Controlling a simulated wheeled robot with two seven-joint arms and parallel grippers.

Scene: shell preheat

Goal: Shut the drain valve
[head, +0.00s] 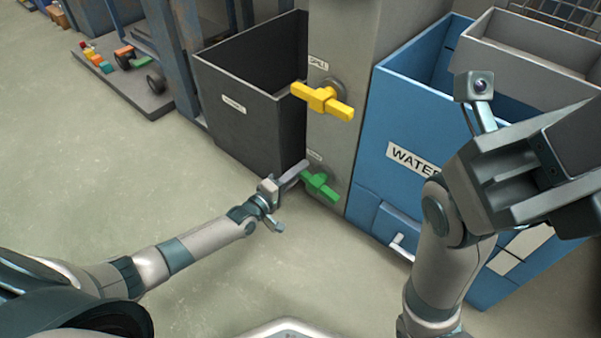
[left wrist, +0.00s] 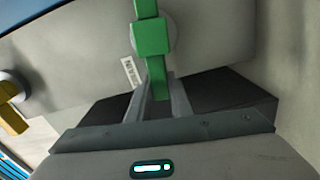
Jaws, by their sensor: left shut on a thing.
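The drain valve's green handle (head: 320,186) sits low on the grey column, under a small label, and runs level across the column's face. In the left wrist view the green handle (left wrist: 152,40) runs down the picture with its near end between my fingers. My left gripper (head: 300,172) is shut on that left end in the head view; the fingers (left wrist: 158,98) lie on both sides of it in the left wrist view. My right gripper (head: 500,185) is raised at the right, apart from the valve; its fingertips do not show clearly.
A yellow valve handle (head: 322,100) is above the green one on the grey column (head: 345,50). A dark open bin (head: 240,125) stands left of it, a blue water bin (head: 385,120) right. The left floor is clear.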

